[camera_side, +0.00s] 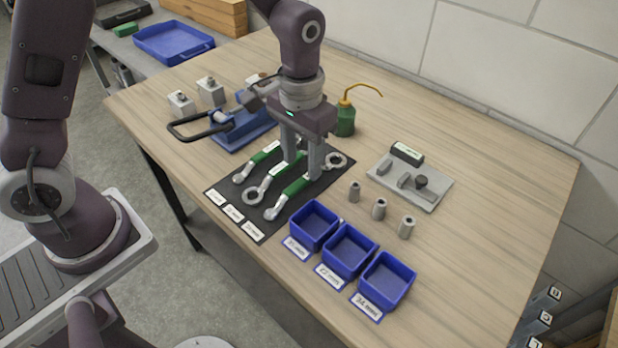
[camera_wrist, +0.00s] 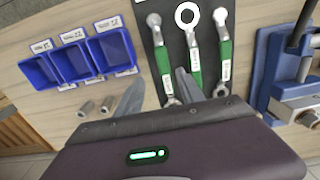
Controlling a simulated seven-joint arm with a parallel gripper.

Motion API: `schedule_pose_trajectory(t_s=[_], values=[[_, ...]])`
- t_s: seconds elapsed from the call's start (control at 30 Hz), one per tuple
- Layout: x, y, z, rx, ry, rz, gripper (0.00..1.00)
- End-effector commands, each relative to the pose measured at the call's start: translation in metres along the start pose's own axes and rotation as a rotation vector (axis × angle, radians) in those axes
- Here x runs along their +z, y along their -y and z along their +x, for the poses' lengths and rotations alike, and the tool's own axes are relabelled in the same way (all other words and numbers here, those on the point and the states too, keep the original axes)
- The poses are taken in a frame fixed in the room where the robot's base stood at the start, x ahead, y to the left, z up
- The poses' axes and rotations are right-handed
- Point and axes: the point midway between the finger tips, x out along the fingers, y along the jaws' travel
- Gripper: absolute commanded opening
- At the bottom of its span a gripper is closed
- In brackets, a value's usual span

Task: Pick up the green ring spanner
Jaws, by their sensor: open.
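Three spanners with green handles lie side by side on a dark mat (camera_side: 221,190). The middle spanner (camera_wrist: 195,58) has a large ring at one end, and it also shows in the side view (camera_side: 253,195). The spanner nearest the blue bins (camera_wrist: 162,58) has a smaller end (camera_side: 271,213). The third spanner (camera_wrist: 224,55) lies on the vise side. My gripper (camera_side: 302,170) is open and points down over the mat. In the wrist view its fingers (camera_wrist: 158,92) stand either side of the bin-side spanner's lower part. I cannot tell whether they touch it.
Three labelled blue bins (camera_side: 349,251) stand at the table's front. A blue vise (camera_side: 240,128) is left of the mat, and a green oil can (camera_side: 345,121) stands behind.

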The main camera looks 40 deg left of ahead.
Motion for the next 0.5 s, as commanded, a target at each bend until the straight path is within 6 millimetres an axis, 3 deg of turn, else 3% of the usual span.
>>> schedule_pose_trajectory(t_s=[0.3,0.5], values=[[-0.006,0.008,0.053,0.001,0.003,0.0,0.45],[-0.006,0.008,0.057,0.001,0.0,0.0,0.45]])
